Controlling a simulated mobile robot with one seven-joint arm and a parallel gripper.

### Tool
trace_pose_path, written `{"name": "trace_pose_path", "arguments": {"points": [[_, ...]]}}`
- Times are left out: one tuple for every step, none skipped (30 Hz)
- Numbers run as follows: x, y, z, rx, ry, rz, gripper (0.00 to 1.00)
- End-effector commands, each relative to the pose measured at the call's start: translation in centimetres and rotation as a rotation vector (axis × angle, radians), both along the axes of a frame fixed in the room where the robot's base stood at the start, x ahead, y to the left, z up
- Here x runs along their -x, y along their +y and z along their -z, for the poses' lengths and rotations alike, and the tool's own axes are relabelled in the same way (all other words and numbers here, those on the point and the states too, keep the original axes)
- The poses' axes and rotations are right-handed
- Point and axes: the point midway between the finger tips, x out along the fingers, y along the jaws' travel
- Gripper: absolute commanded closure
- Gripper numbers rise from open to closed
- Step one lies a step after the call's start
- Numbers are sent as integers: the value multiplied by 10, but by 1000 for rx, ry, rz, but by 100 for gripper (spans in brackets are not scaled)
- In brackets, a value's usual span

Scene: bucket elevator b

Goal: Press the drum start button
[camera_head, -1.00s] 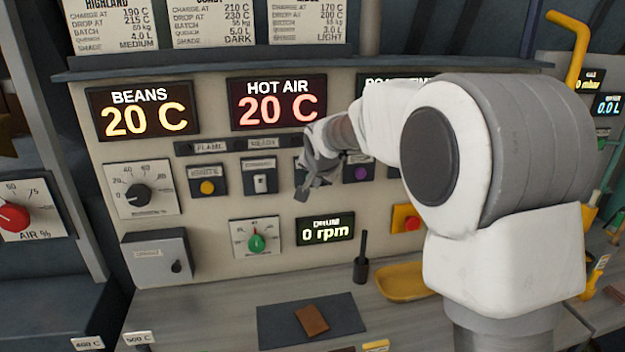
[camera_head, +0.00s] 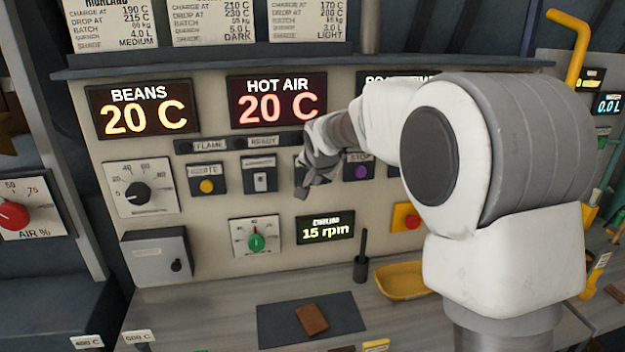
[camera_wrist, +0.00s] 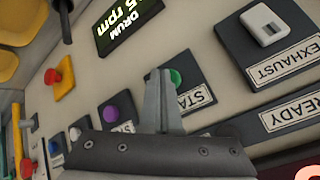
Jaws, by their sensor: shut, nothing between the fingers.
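The drum start button is a green round button (camera_wrist: 175,77) on a dark plate, with a partly hidden label reading "STA", in the wrist view. In the head view my gripper (camera_head: 303,190) covers most of its plate, left of the purple stop button (camera_head: 361,172). My gripper also shows in the wrist view (camera_wrist: 160,75), its fingers shut and empty, its tips right beside the green button. I cannot tell whether they touch it. The drum display (camera_head: 325,227) below reads 15 rpm.
The exhaust switch (camera_head: 261,181) and yellow ignite button (camera_head: 207,186) lie to the left. A red button on a yellow plate (camera_head: 406,217) is lower right. A green knob (camera_head: 256,242) sits below. A yellow tray (camera_head: 403,281) and dark upright tool (camera_head: 361,262) stand on the counter.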

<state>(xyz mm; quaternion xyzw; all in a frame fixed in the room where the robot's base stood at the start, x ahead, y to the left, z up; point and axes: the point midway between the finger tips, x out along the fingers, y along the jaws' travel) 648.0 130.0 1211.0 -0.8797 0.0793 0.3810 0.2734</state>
Motion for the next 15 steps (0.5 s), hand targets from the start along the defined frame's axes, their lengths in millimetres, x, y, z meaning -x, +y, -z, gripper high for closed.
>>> {"name": "trace_pose_path", "arguments": {"points": [[3, -1, 2, 0, -1, 0, 100], [5, -1, 2, 0, -1, 0, 100], [7, -1, 2, 0, -1, 0, 100], [8, -2, 2, 0, -1, 0, 100], [10, -2, 1, 0, -1, 0, 100], [11, -2, 1, 0, -1, 0, 100], [11, -2, 1, 0, 0, 0, 100], [12, -2, 1, 0, 0, 0, 100], [12, -2, 1, 1, 1, 1, 100], [12, -3, 0, 1, 1, 1, 100], [12, -2, 0, 1, 1, 1, 100], [12, -2, 0, 0, 1, 0, 100], [12, -2, 0, 0, 0, 0, 100], [12, -2, 0, 0, 0, 0, 100], [12, -2, 0, 0, 0, 0, 100]]}}
